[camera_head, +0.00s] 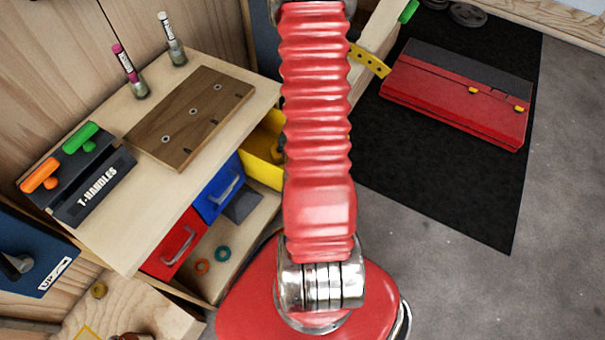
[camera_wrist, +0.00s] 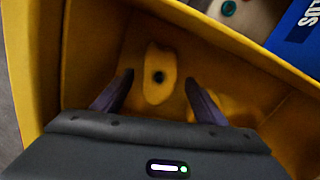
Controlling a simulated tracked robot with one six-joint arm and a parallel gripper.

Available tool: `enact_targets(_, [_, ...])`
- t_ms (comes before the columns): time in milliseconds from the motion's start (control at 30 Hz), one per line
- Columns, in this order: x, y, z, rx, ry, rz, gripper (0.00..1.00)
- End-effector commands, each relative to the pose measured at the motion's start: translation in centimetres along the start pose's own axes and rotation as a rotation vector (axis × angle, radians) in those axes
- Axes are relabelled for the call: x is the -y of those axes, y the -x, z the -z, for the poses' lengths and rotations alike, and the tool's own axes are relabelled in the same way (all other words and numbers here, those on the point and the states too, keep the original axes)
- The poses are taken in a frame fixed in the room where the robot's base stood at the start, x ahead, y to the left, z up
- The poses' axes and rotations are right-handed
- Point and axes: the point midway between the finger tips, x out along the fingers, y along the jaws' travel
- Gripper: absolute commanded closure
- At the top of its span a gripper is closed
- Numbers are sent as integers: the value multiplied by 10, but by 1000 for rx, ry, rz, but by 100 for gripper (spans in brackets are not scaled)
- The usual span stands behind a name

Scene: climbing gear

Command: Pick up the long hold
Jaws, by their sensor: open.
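The long hold (camera_wrist: 160,78) is a yellow, elongated climbing hold with a dark bolt hole in its middle. In the wrist view it lies inside the yellow drawer (camera_wrist: 90,25). My gripper (camera_wrist: 158,80) is open, with one dark finger on each side of the hold and a gap on both sides. I cannot tell how far the fingertips are above the drawer floor. In the head view the yellow drawer (camera_head: 262,150) is pulled out of the bench, and my red arm hides my gripper and most of the drawer.
Another yellow shape (camera_wrist: 235,105) lies in the drawer beside the right finger. The drawer walls stand close around my gripper. A blue drawer (camera_head: 218,188) and a red drawer (camera_head: 173,244) sit beside it. A red case (camera_head: 455,100) lies on the black mat at the right.

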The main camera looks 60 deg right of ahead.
Motion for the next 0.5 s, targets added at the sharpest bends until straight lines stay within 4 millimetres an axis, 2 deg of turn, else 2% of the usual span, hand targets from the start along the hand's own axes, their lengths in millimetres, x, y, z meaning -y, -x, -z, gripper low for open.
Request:
enact_targets(200, [0,-19,0,1,0,0,34])
enact_targets(500, [0,-22,0,0,-1,0,34])
